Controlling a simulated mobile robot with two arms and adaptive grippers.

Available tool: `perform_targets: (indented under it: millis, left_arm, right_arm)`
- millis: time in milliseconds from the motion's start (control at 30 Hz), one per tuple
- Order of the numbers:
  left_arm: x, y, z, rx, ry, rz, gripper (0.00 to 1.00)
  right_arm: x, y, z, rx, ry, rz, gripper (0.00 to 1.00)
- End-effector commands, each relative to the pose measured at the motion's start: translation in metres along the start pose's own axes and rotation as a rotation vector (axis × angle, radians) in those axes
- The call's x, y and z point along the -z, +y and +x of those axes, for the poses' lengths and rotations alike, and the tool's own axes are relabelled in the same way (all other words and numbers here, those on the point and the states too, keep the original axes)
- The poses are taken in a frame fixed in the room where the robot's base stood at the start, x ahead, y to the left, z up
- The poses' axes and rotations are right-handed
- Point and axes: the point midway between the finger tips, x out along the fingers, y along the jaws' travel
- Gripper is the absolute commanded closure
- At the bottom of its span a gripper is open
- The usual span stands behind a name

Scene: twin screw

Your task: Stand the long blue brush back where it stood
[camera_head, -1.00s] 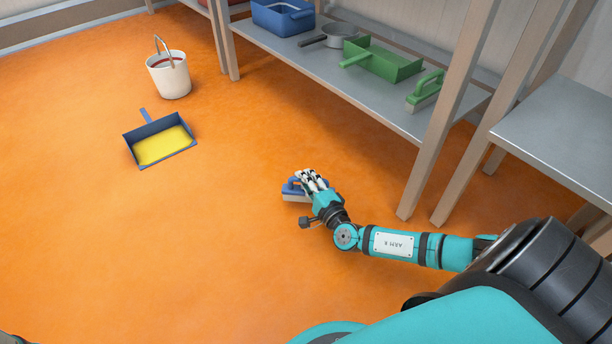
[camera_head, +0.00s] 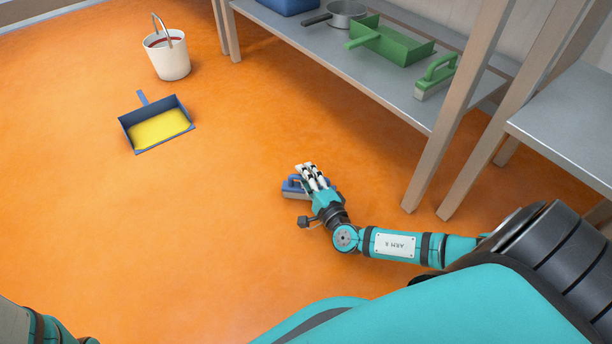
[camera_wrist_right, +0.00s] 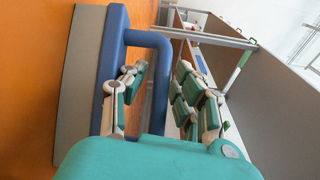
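The long blue brush (camera_head: 293,188) has a blue back with a loop handle and a pale grey bristle block. My right gripper (camera_head: 313,176) is at it, low over the orange floor. In the right wrist view the brush (camera_wrist_right: 112,55) stands close in front of the palm. The right fingers (camera_wrist_right: 158,85) lie on both sides of its handle bar and appear closed on it. Whether the bristles touch the floor cannot be told. Only a piece of my left arm shows at the bottom left; its gripper is out of view.
A low grey shelf (camera_head: 330,62) holds a blue tub (camera_head: 288,5), a pan (camera_head: 345,14), a green dustpan (camera_head: 395,42) and a green brush (camera_head: 436,78). A blue dustpan (camera_head: 157,127) with yellow contents and a white bucket (camera_head: 168,58) stand on open floor.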

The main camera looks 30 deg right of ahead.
Motion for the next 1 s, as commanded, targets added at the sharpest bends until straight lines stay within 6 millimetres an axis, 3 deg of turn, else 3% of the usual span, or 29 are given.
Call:
perform_targets:
  millis: [333, 800, 1000]
  left_arm:
    - [-0.002, -0.001, 0.005, 0.001, -0.001, 0.0, 1.0]
    - [-0.021, -0.011, 0.051, 0.001, -0.006, 0.0, 1.0]
    - [-0.023, -0.012, 0.057, 0.0, -0.005, 0.0, 1.0]
  right_arm:
    - [-0.001, -0.002, -0.007, -0.007, -0.001, -0.001, 0.69]
    - [-0.001, -0.004, -0.1, -0.008, -0.001, 0.0, 0.69]
    - [-0.001, -0.003, -0.118, -0.003, -0.001, 0.001, 0.69]
